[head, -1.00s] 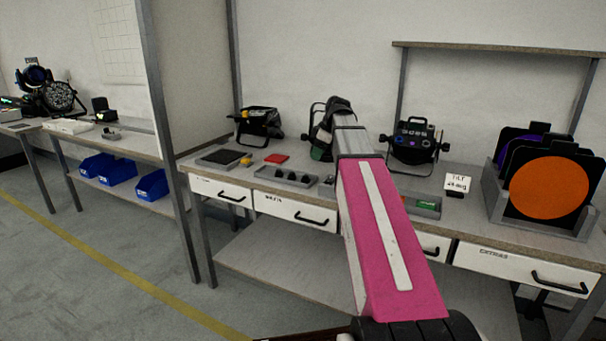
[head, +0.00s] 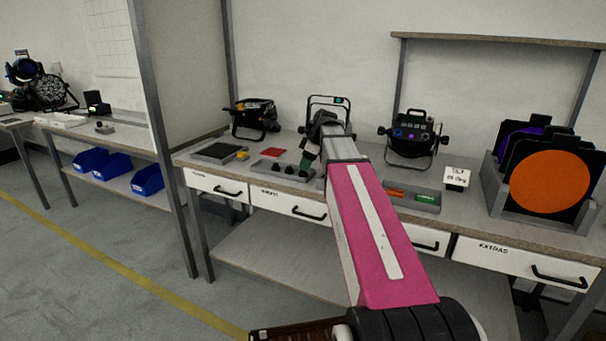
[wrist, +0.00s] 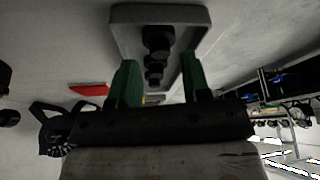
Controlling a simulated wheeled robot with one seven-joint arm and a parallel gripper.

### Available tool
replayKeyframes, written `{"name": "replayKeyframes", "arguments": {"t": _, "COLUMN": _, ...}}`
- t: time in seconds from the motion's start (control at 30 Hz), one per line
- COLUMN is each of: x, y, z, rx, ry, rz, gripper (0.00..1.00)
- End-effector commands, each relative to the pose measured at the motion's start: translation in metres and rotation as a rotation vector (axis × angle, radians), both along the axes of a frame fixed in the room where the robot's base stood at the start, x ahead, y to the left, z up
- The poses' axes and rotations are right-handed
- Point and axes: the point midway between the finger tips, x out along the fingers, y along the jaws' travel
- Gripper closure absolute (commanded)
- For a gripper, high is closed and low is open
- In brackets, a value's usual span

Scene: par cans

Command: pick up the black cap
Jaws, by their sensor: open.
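Several small black caps sit in a row in a grey tray (head: 258,168) on the bench; in the head view one black cap (head: 276,167) shows left of my gripper (head: 307,163). The wrist view shows black caps (wrist: 158,40) in the tray (wrist: 198,15), lined up between the green fingers of my gripper (wrist: 160,82). My gripper is open and empty, close to the tray's right part. The fingers stand either side of the row in that view; I cannot tell how far they are above it. My arm hides the tray's right end.
Stage lamps (head: 411,137) stand at the back. A tray with orange and green pieces (head: 414,197) and a rack with coloured discs (head: 549,184) stand to the right.

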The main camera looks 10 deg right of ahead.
Motion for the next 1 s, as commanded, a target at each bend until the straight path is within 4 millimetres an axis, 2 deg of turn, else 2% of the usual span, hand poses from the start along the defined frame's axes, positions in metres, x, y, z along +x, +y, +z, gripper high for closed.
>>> {"name": "replayKeyframes", "arguments": {"t": 0.1, "x": 0.002, "y": 0.006, "z": -0.016, "rx": 0.000, "ry": 0.001, "rz": 0.001, "gripper": 0.57}}
{"name": "replayKeyframes", "arguments": {"t": 0.2, "x": 0.003, "y": 0.009, "z": -0.025, "rx": 0.000, "ry": 0.001, "rz": 0.001, "gripper": 0.57}}
{"name": "replayKeyframes", "arguments": {"t": 0.43, "x": 0.004, "y": 0.009, "z": -0.026, "rx": 0.000, "ry": -0.001, "rz": 0.000, "gripper": 0.57}}
{"name": "replayKeyframes", "arguments": {"t": 0.47, "x": 0.004, "y": 0.009, "z": -0.026, "rx": 0.000, "ry": -0.001, "rz": 0.000, "gripper": 0.63}}
{"name": "replayKeyframes", "arguments": {"t": 0.53, "x": 0.004, "y": 0.009, "z": -0.026, "rx": 0.000, "ry": -0.001, "rz": 0.000, "gripper": 0.86}}
{"name": "replayKeyframes", "arguments": {"t": 1.0, "x": 0.004, "y": 0.009, "z": -0.023, "rx": 0.000, "ry": 0.000, "rz": 0.001, "gripper": 0.88}}
